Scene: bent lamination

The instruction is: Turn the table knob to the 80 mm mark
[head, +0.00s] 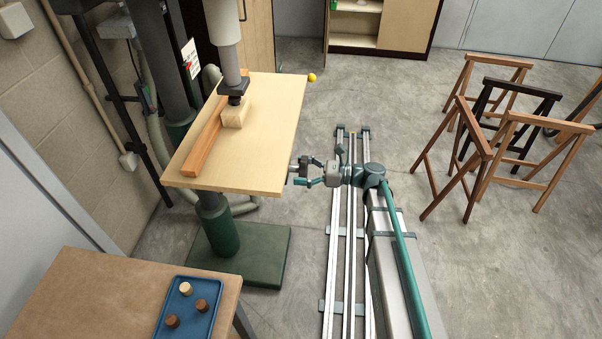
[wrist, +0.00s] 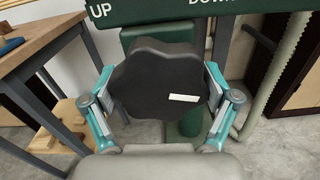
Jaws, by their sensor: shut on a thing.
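The black lobed table knob (wrist: 158,85) fills the middle of the wrist view. A short white mark (wrist: 184,98) lies on its face, right of centre and tilted slightly. My gripper (wrist: 158,88) is shut on the knob, one teal finger against each side. Behind it is a green panel (wrist: 170,12) reading "UP" and, partly hidden, "DOWN". In the head view my gripper (head: 303,172) is at the right edge of the pale machine table (head: 265,150); the knob is hard to make out there. No 80 mm mark or scale is readable in either view.
A wooden fence (head: 203,145) and a small block (head: 236,115) sit on the machine table, under the spindle. A workbench with a blue tray (head: 190,310) stands at lower left. Wooden trestles (head: 490,130) stand at right. Open floor (head: 290,110) lies beyond my rail.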

